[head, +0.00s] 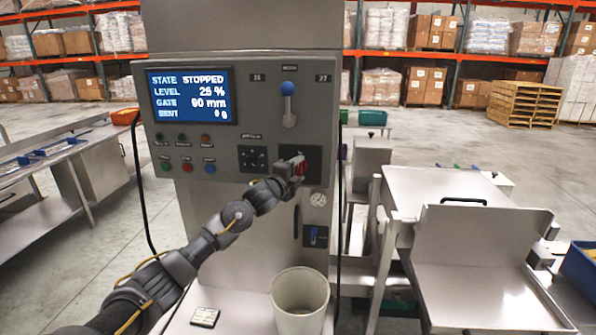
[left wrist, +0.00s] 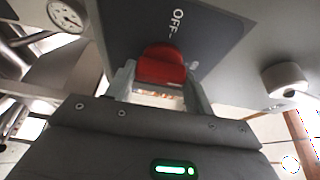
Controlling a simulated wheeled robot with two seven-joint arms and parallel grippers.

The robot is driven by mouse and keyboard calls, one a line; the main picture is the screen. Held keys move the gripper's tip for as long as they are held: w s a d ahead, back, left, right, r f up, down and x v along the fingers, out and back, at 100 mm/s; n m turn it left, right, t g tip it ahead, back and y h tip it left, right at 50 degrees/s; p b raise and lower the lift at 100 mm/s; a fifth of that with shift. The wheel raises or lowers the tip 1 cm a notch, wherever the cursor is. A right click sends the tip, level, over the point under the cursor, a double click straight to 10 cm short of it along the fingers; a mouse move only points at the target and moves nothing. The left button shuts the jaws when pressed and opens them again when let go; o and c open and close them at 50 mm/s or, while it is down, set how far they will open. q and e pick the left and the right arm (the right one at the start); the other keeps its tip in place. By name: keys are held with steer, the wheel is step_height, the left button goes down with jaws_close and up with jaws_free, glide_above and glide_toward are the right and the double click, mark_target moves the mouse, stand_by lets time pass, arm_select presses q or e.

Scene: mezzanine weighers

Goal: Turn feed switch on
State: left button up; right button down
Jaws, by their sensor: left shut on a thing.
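The feed switch is a red knob (head: 301,167) on a dark plate (head: 314,155) at the lower right of the grey control panel (head: 218,135). My left gripper (head: 297,170) is shut on this red knob. In the left wrist view the red knob (left wrist: 161,66) sits between the two fingers of the left gripper (left wrist: 160,80), and the word OFF shows just above it. Most of the plate's other lettering is hidden. The panel's screen (head: 192,95) reads STOPPED, level 25 %, gate 90 mm. My right gripper is out of view.
A blue-topped lever (head: 288,90) is above the switch and a black dial (head: 252,158) is to its left. Coloured buttons (head: 186,167) are farther left. A pale bin (head: 300,297) stands below. A metal table (head: 445,185) is to the right.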

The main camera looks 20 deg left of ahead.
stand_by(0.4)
arm_select(q)
steer(key=o, duration=1)
steer(key=shift+s, duration=0.1)
steer(key=shift+s+f+b, duration=0.1)
steer(key=shift+s+b, duration=0.2)
steer(key=s+b, duration=0.1)
steer(key=s, duration=0.2)
steer(key=s+b, duration=0.1)
steer(key=s, duration=0.2)
steer(key=s+a+b, duration=0.1)
steer(key=s, duration=0.3)
steer(key=shift+a, duration=0.1)
